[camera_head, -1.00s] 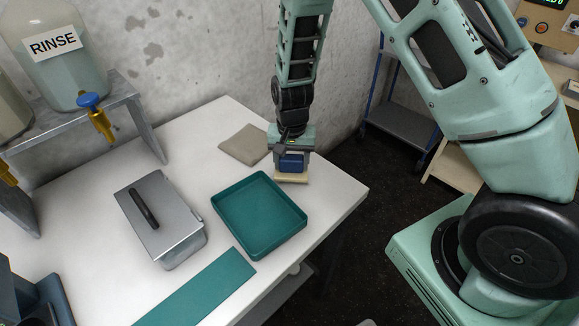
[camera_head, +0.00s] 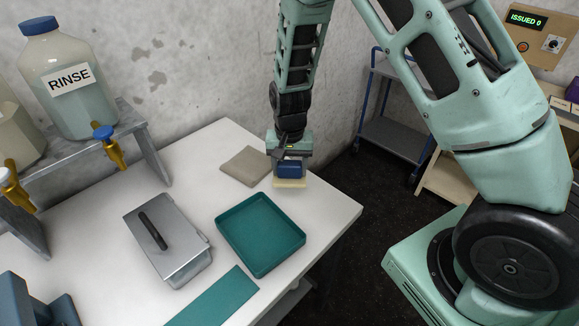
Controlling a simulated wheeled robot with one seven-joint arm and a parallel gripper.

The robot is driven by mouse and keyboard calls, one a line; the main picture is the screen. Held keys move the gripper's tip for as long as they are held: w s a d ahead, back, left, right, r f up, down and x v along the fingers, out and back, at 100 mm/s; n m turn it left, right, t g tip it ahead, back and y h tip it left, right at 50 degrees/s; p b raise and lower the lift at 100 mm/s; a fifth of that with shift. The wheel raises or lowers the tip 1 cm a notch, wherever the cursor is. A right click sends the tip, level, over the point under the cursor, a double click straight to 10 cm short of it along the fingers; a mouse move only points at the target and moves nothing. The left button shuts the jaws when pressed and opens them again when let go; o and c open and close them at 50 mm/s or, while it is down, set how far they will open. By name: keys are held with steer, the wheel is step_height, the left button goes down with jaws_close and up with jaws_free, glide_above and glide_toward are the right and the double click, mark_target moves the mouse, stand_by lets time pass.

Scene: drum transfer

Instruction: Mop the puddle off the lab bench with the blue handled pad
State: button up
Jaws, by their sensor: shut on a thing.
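My gripper (camera_head: 289,160) is shut on the blue handle (camera_head: 291,169) of the mopping pad. The pale cream pad (camera_head: 290,184) shows under the handle. It is over the back right part of the white lab bench (camera_head: 325,217), near its far edge. I cannot tell whether it touches the bench top. No puddle can be made out on the visible bench; the pad and gripper hide the surface behind them.
A teal tray (camera_head: 262,233) lies in front of the pad, and a folded beige cloth (camera_head: 245,167) lies left of it. A lidded metal box (camera_head: 168,240), a teal mat (camera_head: 215,298) and a shelf with a RINSE bottle (camera_head: 75,95) stand further left. The wall is close behind.

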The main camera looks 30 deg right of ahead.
steer(key=shift+s+r+p, duration=0.1)
steer(key=shift+r+p, duration=0.35)
steer(key=shift+r, duration=0.4)
steer(key=s, duration=0.2)
steer(key=s+a, duration=0.1)
steer(key=s, duration=0.2)
steer(key=s+a, duration=0.1)
steer(key=s, duration=0.1)
steer(key=shift+s+a, duration=0.2)
steer(key=shift+s, duration=0.05)
steer(key=shift+f, duration=0.1)
